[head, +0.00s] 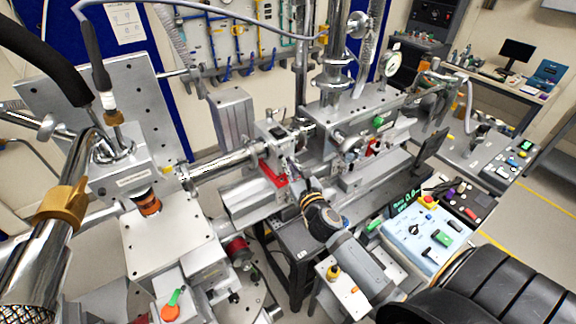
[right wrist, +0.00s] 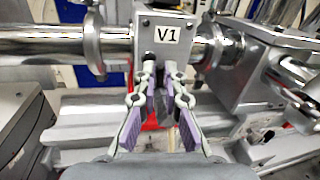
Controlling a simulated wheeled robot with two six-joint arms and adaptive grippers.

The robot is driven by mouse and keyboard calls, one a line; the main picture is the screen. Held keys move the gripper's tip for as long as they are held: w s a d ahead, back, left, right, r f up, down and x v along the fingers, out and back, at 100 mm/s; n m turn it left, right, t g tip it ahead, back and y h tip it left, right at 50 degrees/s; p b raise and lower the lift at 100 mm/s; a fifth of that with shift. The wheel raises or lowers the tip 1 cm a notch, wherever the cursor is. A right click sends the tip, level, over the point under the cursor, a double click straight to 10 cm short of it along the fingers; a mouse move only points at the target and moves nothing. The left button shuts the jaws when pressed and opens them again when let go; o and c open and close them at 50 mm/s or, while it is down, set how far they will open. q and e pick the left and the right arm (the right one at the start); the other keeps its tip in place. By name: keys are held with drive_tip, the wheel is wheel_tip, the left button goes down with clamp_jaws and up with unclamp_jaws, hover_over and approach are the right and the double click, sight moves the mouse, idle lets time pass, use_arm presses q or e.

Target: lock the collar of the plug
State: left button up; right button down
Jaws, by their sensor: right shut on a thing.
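My right gripper (head: 293,170) reaches in from the lower right to the front of a grey block (head: 272,134) on the beam pipe. My left gripper is not in view.
A chrome pipe (head: 222,165) runs into the block from the left. A red part (head: 273,174) lies below the block. A control panel (head: 428,235) stands right of my right arm. A cable (head: 215,12) arches across the top, and a gold-ringed chrome pipe (head: 38,265) stands at left.

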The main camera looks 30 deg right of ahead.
drive_tip(key=shift+d+m, duration=0.15)
drive_tip(key=shift+m, duration=0.25)
idle(0.3)
drive_tip(key=c, duration=1.5)
unclamp_jaws()
drive_tip(key=shift+o, duration=0.2)
drive_tip(key=s+a, duration=0.1)
drive_tip(key=s, duration=1)
drive_tip(key=shift+s+a, duration=0.2)
drive_tip(key=shift+s, duration=0.2)
